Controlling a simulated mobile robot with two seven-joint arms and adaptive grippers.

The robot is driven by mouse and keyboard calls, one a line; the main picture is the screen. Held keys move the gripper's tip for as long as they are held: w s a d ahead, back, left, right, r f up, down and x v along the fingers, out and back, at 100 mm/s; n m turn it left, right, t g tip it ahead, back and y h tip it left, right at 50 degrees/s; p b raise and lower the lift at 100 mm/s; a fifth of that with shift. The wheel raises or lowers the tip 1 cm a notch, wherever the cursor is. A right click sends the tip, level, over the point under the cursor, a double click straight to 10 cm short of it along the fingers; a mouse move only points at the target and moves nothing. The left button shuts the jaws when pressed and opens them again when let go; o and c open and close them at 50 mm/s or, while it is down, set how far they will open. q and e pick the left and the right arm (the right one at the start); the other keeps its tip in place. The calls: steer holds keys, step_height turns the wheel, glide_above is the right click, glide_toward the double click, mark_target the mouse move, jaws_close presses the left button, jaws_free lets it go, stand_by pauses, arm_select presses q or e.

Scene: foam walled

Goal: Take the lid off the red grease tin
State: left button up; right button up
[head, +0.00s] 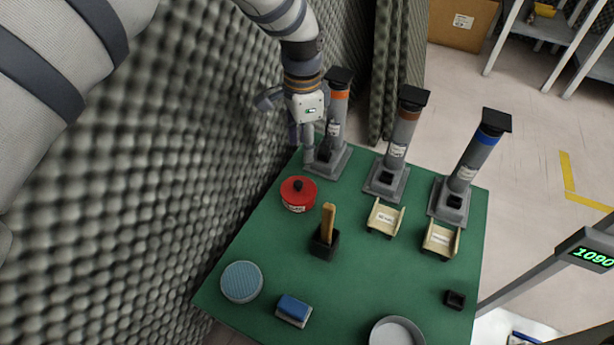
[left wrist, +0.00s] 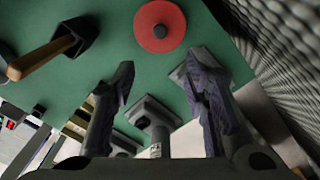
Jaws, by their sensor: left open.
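The red grease tin (head: 297,201) stands upright on the green table near its left edge, with a pale label on its side. Its red lid (head: 290,187) is on top and has a black knob (head: 298,185). In the left wrist view the lid (left wrist: 149,39) and knob (left wrist: 160,31) show from above, beyond the fingertips. My left gripper (head: 302,149) is open and empty, above and behind the tin and apart from it. Its two fingers also show in the left wrist view (left wrist: 164,84). My right gripper is in neither view.
Three grey dispensers (head: 398,150) line the back, the leftmost close to my left gripper. A black holder with a wooden handle (head: 328,222), two small wooden trays (head: 384,217), a blue-topped brush (head: 294,309) and a round blue pad (head: 241,282) share the table. A foam wall (head: 180,180) rises at left.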

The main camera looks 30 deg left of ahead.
arm_select(q)
steer(key=b, duration=0.2)
glide_above(298, 183)
steer(key=d, duration=0.1)
steer(key=f, duration=0.6)
steer(key=shift+w+f, duration=0.25)
steer(key=f, duration=0.3)
steer(key=a+f+b, duration=0.1)
steer(key=f, duration=0.1)
steer(key=shift+s+f, duration=0.15)
steer(key=shift+s, duration=0.1)
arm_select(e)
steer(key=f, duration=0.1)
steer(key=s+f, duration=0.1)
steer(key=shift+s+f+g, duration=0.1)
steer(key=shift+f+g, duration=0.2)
arm_select(q)
jaws_close()
